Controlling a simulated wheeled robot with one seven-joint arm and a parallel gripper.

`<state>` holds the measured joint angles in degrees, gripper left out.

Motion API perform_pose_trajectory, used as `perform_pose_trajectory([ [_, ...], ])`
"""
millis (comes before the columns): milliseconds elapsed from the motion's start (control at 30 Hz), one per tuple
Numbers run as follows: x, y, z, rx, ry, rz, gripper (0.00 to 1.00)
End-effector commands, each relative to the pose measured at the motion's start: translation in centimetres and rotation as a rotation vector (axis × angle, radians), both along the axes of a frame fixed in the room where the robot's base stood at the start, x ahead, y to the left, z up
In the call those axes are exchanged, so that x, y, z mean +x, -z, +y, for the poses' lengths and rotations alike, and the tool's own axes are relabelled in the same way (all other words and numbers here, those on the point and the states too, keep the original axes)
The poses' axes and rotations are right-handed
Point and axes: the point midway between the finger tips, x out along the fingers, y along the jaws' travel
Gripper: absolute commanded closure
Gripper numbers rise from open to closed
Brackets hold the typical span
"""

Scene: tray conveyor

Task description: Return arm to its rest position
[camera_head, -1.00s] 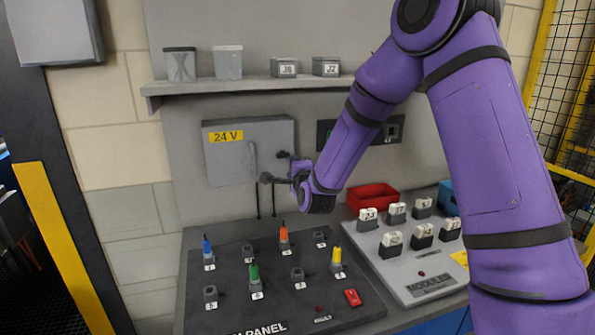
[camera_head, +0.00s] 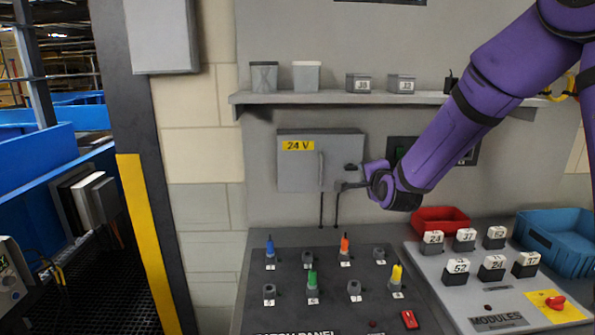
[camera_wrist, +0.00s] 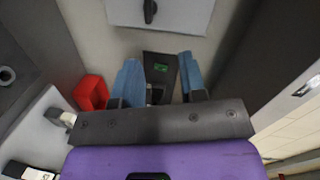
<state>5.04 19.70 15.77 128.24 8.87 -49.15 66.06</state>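My gripper (camera_wrist: 159,68) shows in the wrist view with its two blue fingers apart and nothing between them. Behind the gap is a dark wall panel with a green display (camera_wrist: 160,67). In the head view my purple arm reaches in from the upper right. Its wrist end (camera_head: 400,187) is in front of the wall, just right of the grey 24 V box (camera_head: 300,172) and above the patch panel (camera_head: 330,283). The fingers are hard to make out there.
A wall shelf (camera_head: 330,98) holds several small containers. Blue, orange, green and yellow plugs stand on the patch panel. To the right are a red bin (camera_head: 440,222), a blue bin (camera_head: 560,240) and the modules board (camera_head: 450,290) with numbered blocks. A dark post (camera_head: 140,120) stands at left.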

Motion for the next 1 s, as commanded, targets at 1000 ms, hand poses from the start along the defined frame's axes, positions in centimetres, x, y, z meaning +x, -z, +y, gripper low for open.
perform_pose_trajectory([
  [1000, -32.1, -10.1, -6.2, -0.993, -0.534, 0.633, 0.62],
])
